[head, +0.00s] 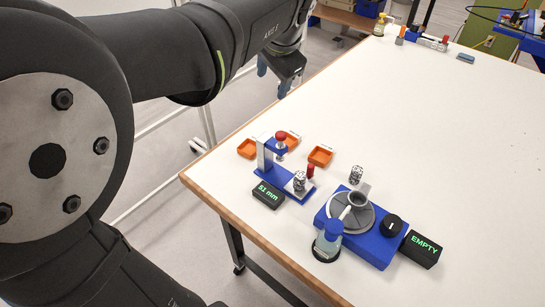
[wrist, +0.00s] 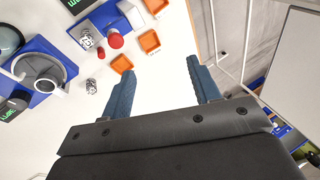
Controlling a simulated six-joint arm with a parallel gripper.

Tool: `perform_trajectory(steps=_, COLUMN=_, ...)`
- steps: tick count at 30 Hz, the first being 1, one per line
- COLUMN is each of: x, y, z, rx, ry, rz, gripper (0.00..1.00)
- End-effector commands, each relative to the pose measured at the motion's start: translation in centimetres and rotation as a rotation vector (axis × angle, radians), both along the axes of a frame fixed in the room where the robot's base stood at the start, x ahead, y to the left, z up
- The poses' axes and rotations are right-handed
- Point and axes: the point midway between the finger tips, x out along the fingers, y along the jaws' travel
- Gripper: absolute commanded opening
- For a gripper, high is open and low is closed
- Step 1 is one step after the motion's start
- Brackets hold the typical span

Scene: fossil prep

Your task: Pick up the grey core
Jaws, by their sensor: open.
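Two speckled grey cores are in view. One core (head: 299,181) stands on the blue measuring stand (head: 268,183); it also shows in the wrist view (wrist: 87,40). The other core (head: 355,175) stands upright on the white table near the blue machine; it also shows in the wrist view (wrist: 91,86). My gripper (head: 277,78) is up beyond the table's left edge, apart from both cores. In the wrist view, its two blue fingers (wrist: 160,69) are spread with nothing between them, and both cores lie to their left.
A blue machine (head: 319,219) with a grey disc, cup and black knob stands at the front, beside a display (head: 421,249) reading EMPTY. A display (head: 268,195) by the stand reads 51 mm. Small orange trays (head: 320,156) lie behind it. The table's middle is clear.

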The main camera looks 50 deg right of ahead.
Motion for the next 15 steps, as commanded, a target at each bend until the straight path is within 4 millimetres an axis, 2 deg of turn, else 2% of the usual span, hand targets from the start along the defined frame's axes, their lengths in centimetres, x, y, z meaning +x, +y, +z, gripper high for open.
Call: perform_trajectory(steps=15, x=-8.3, y=2.2, z=-6.3, rx=0.338, ry=-0.245, rz=-1.153, gripper=0.56)
